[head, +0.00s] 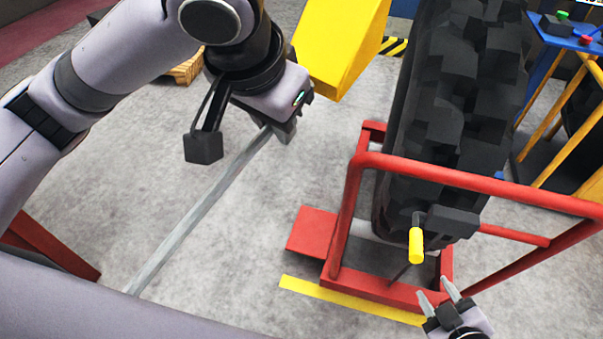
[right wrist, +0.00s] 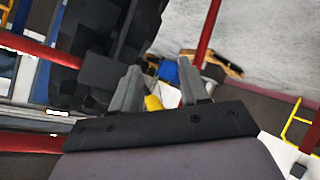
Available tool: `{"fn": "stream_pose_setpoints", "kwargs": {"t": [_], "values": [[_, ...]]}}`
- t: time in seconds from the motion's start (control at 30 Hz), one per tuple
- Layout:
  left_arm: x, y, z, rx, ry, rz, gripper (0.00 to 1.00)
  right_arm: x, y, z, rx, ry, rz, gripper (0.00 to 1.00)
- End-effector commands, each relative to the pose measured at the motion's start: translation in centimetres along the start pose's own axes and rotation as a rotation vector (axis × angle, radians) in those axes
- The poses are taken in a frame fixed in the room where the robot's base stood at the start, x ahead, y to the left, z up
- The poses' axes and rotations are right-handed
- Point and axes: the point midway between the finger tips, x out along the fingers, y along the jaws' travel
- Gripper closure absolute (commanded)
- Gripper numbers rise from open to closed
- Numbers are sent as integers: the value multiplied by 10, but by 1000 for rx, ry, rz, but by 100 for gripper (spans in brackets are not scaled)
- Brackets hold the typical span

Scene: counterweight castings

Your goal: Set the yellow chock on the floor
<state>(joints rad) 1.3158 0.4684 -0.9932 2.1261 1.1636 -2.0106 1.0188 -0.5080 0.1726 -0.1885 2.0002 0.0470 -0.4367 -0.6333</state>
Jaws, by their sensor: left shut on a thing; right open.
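The yellow chock (head: 345,42) is a large, sloping-sided block at the top of the head view, beside the dark tyre. Its upper part is cut off by the frame. My left gripper (head: 283,128) is shut at the chock's lower left, and the hand hides the grip. I cannot tell whether the chock touches the floor. A grey bar (head: 200,212) runs from the hand down to the lower left, in line with the chock; any join is hidden. My right gripper (head: 446,295) is open and empty at the lower right; its fingers also show in the right wrist view (right wrist: 158,92).
A dark, chunky-treaded tyre (head: 455,95) stands in a red tubular frame (head: 352,195) with a yellow-gripped handle (head: 416,245). A blue-topped stand (head: 572,38) is at the right. A yellow line (head: 345,300) marks the floor. Grey floor (head: 255,215) left of the frame is largely clear.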

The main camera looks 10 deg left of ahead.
Motion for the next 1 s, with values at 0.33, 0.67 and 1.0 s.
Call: {"fn": "stream_pose_setpoints", "kwargs": {"t": [0.33, 0.67, 1.0], "values": [[-3, 0, -3, -3, 13, 2, 100, 13, 39, -50, -587, 72, 53, 55], [-3, 0, -3, -3, 13, 1, 100, 18, 70, -92, -1107, 107, 129, 55], [-3, 0, -3, -3, 13, 1, 100, 19, 73, -128, -1199, 166, 137, 55]]}}
